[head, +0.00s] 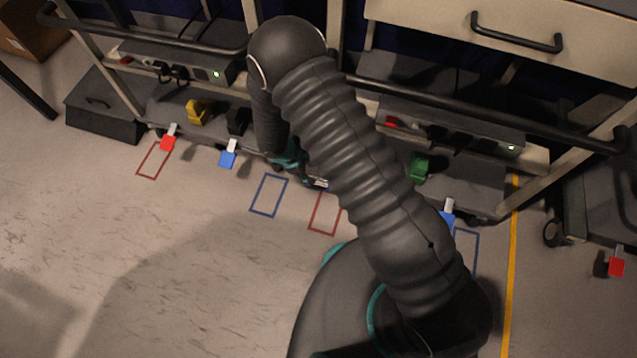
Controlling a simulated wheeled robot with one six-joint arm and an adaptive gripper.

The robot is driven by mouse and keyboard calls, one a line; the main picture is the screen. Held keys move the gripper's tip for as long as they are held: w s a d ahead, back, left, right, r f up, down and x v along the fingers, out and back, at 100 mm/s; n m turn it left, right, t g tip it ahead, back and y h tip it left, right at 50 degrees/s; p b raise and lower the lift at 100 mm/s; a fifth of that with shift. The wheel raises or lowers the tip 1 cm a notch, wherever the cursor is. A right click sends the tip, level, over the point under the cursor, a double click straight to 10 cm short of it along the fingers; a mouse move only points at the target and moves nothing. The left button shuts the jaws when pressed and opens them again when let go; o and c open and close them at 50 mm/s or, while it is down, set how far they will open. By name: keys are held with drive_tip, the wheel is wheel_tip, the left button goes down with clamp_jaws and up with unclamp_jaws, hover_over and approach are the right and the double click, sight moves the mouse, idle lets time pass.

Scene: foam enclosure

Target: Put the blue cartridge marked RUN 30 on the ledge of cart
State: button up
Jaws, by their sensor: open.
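A blue cartridge (228,158) with a white upper part is at the lower edge of the left cart. No marking, including RUN 30, is readable on either. My gripper (311,182) is open, low in front of the carts, mostly hidden by my arm. A small white and blue piece shows by its fingertips; I cannot tell whether it is a cartridge. The left cart has a pale ledge (130,60), and the right cart has one too (538,158).
Red cartridges are at the left (168,144) and far right (616,267). A yellow object (198,111) and a green one (418,168) are on the lower shelves. Black cart rails (450,97) are obstacles. The floor at left, with red and blue outlines, is clear.

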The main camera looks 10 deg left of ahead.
sight(318, 179)
drive_tip(key=x, duration=0.5)
drive_tip(key=shift+s+d, duration=0.1)
drive_tip(key=shift+s, duration=0.05)
clamp_jaws()
